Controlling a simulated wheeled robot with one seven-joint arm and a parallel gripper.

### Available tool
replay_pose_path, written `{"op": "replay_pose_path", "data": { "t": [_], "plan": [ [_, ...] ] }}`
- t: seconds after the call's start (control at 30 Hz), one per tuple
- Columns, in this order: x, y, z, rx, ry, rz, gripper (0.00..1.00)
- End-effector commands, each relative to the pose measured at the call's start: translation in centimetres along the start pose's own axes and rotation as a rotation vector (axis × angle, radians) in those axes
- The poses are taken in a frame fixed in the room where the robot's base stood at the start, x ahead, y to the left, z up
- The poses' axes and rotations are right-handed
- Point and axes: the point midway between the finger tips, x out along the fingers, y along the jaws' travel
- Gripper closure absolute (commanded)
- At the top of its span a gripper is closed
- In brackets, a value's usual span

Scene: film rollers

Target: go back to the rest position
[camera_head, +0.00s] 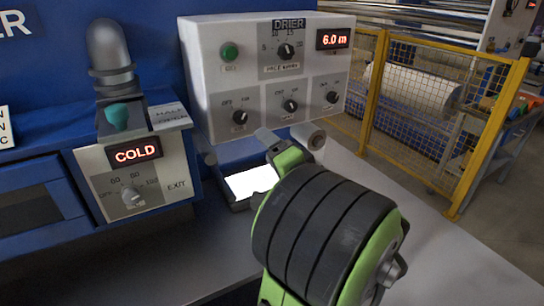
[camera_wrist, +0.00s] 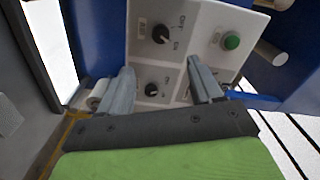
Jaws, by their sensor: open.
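My gripper (camera_wrist: 160,66) is open and empty in the wrist view, its two grey fingers apart in front of the drier panel. In the head view my green and black arm reaches in from the lower right and hides most of the gripper. The white drier panel (camera_head: 215,75) has a green button (camera_head: 229,52), several black knobs and a red "6.0 m" display (camera_head: 333,38). The green button also shows in the wrist view (camera_wrist: 232,41), right of the fingers. I cannot tell whether the fingers touch the panel.
A control box with a "COLD" display (camera_head: 138,155), a dial and a teal knob (camera_head: 117,117) stands to the left. A small white roll (camera_head: 312,137) is close behind my arm. A yellow mesh fence (camera_head: 430,105) stands at right. The grey surface at lower right looks clear.

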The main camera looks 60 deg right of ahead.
Motion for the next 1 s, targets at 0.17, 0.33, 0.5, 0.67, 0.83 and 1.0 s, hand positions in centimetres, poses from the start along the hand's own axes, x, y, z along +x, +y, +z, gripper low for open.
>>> {"op": "replay_pose_path", "data": {
  "t": [0.17, 0.33, 0.5, 0.67, 0.83, 1.0],
  "plan": [
    [-0.8, -0.1, 0.0, -0.002, -0.001, -0.001, 0.35],
    [-0.7, -0.1, 0.0, -0.001, -0.001, -0.001, 0.35],
    [-0.7, -0.1, 0.0, -0.001, -0.001, 0.000, 0.35],
    [-0.7, -0.1, 0.0, -0.001, -0.001, 0.000, 0.35],
    [0.4, -1.4, 4.6, -0.084, -0.148, 0.026, 0.35],
    [-1.2, -4.0, 18.6, -0.430, -0.611, 0.109, 0.35]
  ]
}}
